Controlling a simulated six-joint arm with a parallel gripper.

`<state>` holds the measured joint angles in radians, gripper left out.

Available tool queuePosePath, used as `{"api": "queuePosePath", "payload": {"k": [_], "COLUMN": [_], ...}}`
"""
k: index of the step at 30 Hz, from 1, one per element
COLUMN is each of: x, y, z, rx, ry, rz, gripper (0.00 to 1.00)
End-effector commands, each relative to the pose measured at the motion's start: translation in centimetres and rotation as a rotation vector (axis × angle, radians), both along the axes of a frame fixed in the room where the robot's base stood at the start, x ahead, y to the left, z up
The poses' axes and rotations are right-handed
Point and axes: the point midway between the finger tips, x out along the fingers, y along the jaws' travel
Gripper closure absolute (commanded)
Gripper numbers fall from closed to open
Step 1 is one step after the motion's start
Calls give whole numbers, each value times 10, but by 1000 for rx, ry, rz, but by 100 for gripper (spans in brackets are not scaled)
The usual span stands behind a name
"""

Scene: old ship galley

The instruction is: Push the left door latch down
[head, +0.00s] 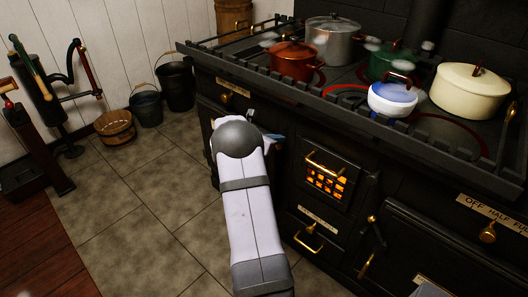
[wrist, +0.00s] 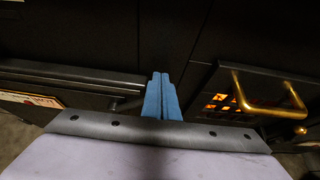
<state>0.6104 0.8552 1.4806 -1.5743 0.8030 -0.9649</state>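My gripper (wrist: 161,97) shows in the wrist view as two blue fingers pressed side by side, with nothing between them. They point at the dark stove front, between a dark panel on the left and the glowing firebox door on the right. In the head view my arm covers most of the gripper and the left part of the stove front; only a bit of blue shows. A short dark rod (wrist: 122,103), possibly the left door latch, lies just left of the fingers in the wrist view. I cannot tell if they touch. The left door is mostly hidden in the head view.
The firebox door has a brass handle (head: 325,164); it also shows in the wrist view (wrist: 268,105). Lower brass handles (head: 308,238) stick out. Pots, including a red one (head: 292,62), stand on the railed stove top. Buckets (head: 146,108) stand at the left wall; floor is clear between.

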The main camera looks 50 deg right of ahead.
Motion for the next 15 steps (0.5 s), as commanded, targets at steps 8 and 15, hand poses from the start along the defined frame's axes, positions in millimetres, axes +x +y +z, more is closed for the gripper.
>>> {"api": "queuePosePath", "payload": {"k": [8,15], "x": [-7,-8], "y": [1,0], "z": [-9,-8], "rx": [2,1], "ry": [0,0], "rz": [0,0], "gripper": [100,100]}}
